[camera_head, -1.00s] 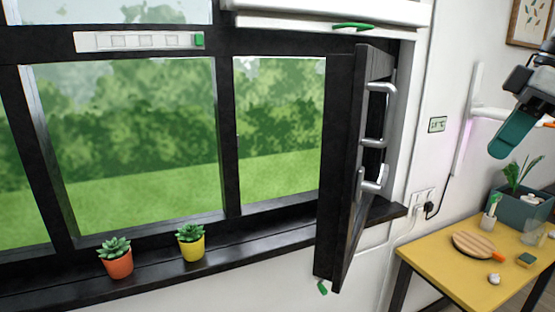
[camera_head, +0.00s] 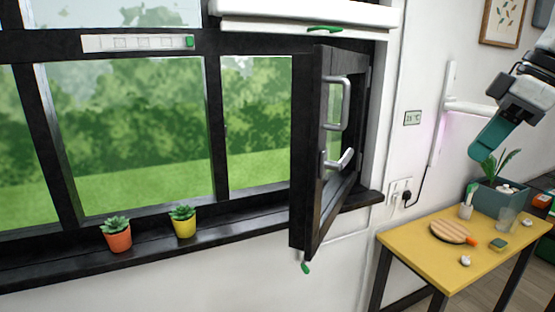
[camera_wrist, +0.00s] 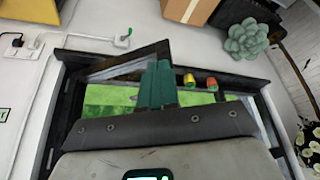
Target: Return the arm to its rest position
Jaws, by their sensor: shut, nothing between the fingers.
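My gripper (camera_head: 481,151) shows at the right of the head view, with teal fingers below a white and dark grey arm end. It is up in the air, its fingers pointing down and to the left, in front of the white wall and above the far part of the yellow table in the picture. In the wrist view my gripper (camera_wrist: 158,68) has its teal fingers together with nothing held. The black window sash (camera_head: 308,150) stands swung open into the room, left of my gripper and apart from it in the head view.
A yellow table (camera_head: 415,255) carries a round wooden board (camera_head: 452,231), a teal planter (camera_head: 492,202), a glass and small items. A red pot (camera_head: 118,238) and a yellow pot (camera_head: 185,226) stand on the black sill (camera_head: 150,255).

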